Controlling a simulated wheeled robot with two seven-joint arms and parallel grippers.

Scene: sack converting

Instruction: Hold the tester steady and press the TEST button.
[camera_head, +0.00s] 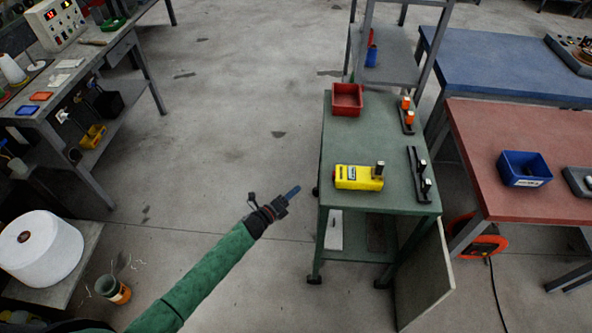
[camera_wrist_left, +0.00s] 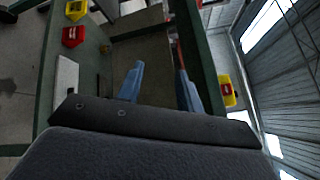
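My left gripper (camera_head: 291,192) is in the air, left of the cart and apart from the tester. In the left wrist view its two blue fingers (camera_wrist_left: 160,85) stand apart with nothing held. A yellow object with red (camera_wrist_left: 228,91) beyond the green edge there appears to be the tester. My right gripper is out of view.
On the cart top stand a red bin (camera_head: 347,99), black holders with orange-topped pieces (camera_head: 407,115) and a black rack (camera_head: 419,175). A red table (camera_head: 500,130) with a blue bin (camera_head: 524,169) is at the right. Open floor lies left of the cart.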

